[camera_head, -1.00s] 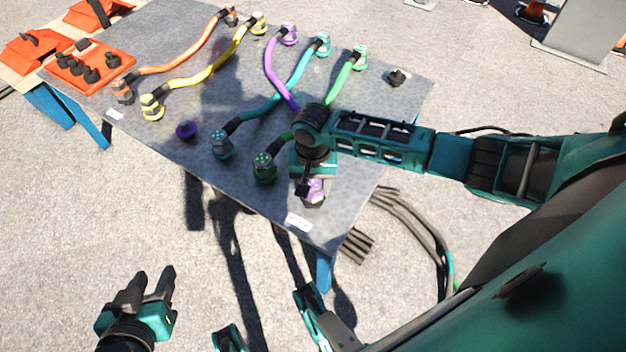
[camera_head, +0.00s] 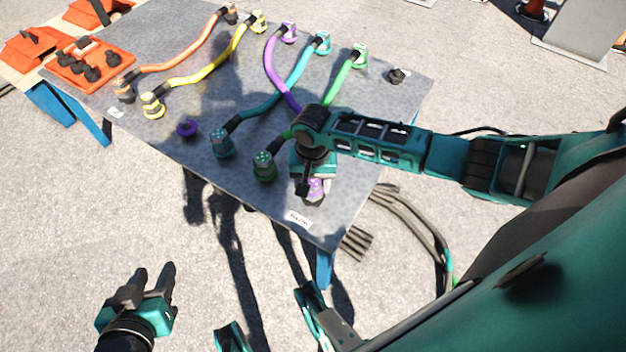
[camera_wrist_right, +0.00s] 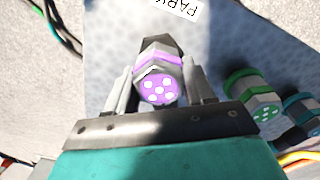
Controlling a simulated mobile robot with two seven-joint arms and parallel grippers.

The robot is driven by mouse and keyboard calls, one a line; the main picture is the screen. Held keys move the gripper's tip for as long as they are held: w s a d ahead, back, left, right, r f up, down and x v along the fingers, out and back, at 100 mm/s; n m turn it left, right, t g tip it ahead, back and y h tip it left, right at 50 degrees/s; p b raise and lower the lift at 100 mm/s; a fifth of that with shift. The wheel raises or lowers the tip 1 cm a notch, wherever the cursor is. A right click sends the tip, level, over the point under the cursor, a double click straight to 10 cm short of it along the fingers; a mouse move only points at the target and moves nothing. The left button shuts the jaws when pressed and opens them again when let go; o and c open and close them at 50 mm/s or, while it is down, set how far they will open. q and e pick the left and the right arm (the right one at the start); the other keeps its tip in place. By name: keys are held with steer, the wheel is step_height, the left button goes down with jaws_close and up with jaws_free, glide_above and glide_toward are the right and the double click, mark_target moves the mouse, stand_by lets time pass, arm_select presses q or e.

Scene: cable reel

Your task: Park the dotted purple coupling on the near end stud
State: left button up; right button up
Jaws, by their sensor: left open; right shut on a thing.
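The dotted purple coupling (camera_head: 316,192) is at the near right end of the grey table, held in my right gripper (camera_head: 309,182). In the right wrist view the coupling (camera_wrist_right: 158,87) shows its purple face with pale dots, between the two fingers of the right gripper (camera_wrist_right: 160,88). A dark piece (camera_wrist_right: 162,45) shows just beyond the coupling; I cannot tell whether it is the near end stud or whether they touch. The purple cable (camera_head: 272,70) runs from a far coupling (camera_head: 288,32) and passes behind my right arm. My left gripper (camera_head: 155,272) is open and empty, off the table.
A green coupling (camera_head: 264,165) and a teal coupling (camera_head: 221,143) stand close left of my right gripper. An empty purple-ringed fitting (camera_head: 187,129) is further left. A white label (camera_head: 299,219) lies at the near edge. A dark stud (camera_head: 397,75) stands at the far right.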

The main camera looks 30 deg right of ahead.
arm_select(q)
steer(key=shift+f, duration=0.1)
arm_select(e)
steer(key=shift+f, duration=0.3)
steer(key=o, duration=1.2)
steer(key=shift+o, duration=0.2)
steer(key=shift+r+p, duration=0.3)
steer(key=shift+r, duration=0.25)
step_height(320, 180, up, 10)
steer(key=p, duration=0.4)
steer(key=shift+r, duration=0.25)
arm_select(q)
steer(key=shift+s+a+r+p, duration=0.1)
steer(key=shift+a+r+p, duration=0.1)
steer(key=shift+r, duration=0.95)
steer(key=shift+a+r+p, duration=0.1)
steer(key=shift+r+p, duration=0.1)
steer(key=shift+r, duration=0.9)
arm_select(e)
steer(key=shift+r, duration=0.65)
